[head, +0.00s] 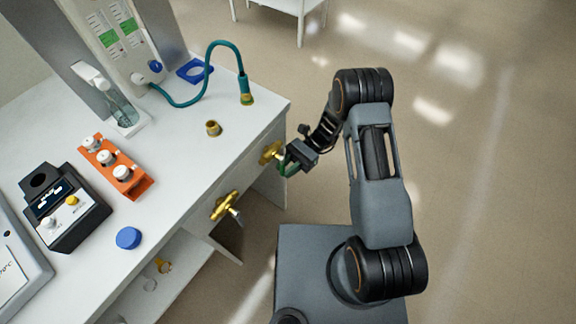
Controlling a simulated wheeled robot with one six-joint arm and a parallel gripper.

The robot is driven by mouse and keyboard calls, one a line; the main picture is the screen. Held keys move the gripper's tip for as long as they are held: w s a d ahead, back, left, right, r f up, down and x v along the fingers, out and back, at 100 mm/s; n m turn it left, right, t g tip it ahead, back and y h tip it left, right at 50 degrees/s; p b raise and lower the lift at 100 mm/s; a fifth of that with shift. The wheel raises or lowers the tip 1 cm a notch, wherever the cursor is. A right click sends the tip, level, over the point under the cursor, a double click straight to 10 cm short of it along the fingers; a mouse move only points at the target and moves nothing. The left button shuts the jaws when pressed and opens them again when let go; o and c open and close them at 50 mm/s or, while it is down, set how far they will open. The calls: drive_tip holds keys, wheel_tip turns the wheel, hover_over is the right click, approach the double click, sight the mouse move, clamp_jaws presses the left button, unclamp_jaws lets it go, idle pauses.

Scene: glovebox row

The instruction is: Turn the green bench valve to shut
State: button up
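The green bench valve (287,169) is on the front face of the white bench, near its right end. It has a brass body (270,152), and its green handle is partly hidden by my gripper. My gripper (290,162) is at the green handle, with its fingers around or against it. I cannot tell from this view whether the fingers are closed on the handle. A second brass valve (225,205) with a pale handle sits to the left on the same bench front.
The white bench top (185,190) carries an orange rack (128,185) with white-capped vials, a black device (70,215), a blue cap (128,238), a brass fitting (213,128) and a teal hose (212,60). The floor (480,200) to the right is clear.

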drive_tip(key=shift+o, duration=1.2)
drive_tip(key=shift+w, duration=0.1)
drive_tip(key=shift+w+d, duration=0.1)
drive_tip(key=shift+d, duration=0.05)
drive_tip(key=v, duration=1.3)
drive_tip(key=shift+d, duration=0.2)
drive_tip(key=shift+w, duration=0.1)
